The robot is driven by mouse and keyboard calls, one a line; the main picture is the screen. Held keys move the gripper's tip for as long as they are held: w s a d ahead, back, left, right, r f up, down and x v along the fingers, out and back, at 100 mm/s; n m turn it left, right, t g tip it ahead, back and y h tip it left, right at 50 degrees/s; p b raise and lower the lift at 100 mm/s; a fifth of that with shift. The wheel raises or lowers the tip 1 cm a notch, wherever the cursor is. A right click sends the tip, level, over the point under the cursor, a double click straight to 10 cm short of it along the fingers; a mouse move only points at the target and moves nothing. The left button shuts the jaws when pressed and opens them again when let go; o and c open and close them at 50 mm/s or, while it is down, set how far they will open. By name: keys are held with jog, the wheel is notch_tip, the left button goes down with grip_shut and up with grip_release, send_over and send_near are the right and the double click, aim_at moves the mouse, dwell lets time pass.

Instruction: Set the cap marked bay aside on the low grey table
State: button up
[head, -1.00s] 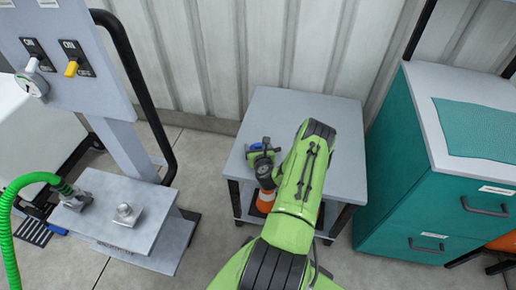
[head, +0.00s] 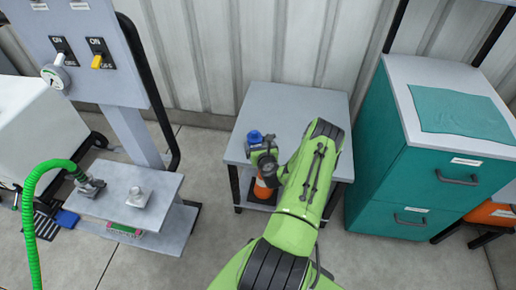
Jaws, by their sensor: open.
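A blue cap (head: 254,137) stands on the low grey table (head: 290,102), towards its left side. Its marking is too small to read, so I cannot tell from the picture that it says bay. My gripper (head: 259,145) is open, just on the near side of the cap. The gripper hides the lower part of the cap, and I cannot tell whether the fingers touch it. My green arm covers the right front of the table.
An orange cone (head: 262,189) shows below the tabletop. A teal drawer cabinet (head: 400,165) stands close on the right. On the left is a panel with switches (head: 82,60), with a green hose (head: 35,190) and a metal fitting (head: 137,197) on its low shelf. The table's back is clear.

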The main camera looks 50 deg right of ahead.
jog(key=w+a+r+n+t+y, duration=0.2)
jog(key=w+a+r+n+y, duration=0.3)
jog(key=w+a+r+n, duration=0.4)
jog(key=w+a+r+n+g+y, duration=0.2)
jog(key=a+r+n+y, duration=0.3)
jog(key=a+r+n, duration=0.9)
jog(key=s+a+r+n+g, duration=0.1)
jog(key=s+a+r+n, duration=0.35)
jog(key=a+n, duration=0.2)
jog(key=s+a+r+n+g, duration=0.2)
jog(key=s+a+r+n, duration=0.1)
jog(key=s+a+n, duration=0.3)
jog(key=s+a+r+n, duration=0.1)
jog(key=s+n, duration=0.2)
jog(key=s, duration=0.2)
jog(key=s+a+r+n+g, duration=0.1)
jog(key=s+a+n, duration=0.1)
jog(key=s, duration=0.4)
jog(key=s+a+r+n+h, duration=0.1)
jog(key=s+n, duration=0.2)
jog(key=s, duration=0.3)
jog(key=shift+s+a+r+n+g, duration=0.25)
jog(key=shift+a+r+n+g, duration=0.05)
jog(key=shift+a+r+n, duration=0.1)
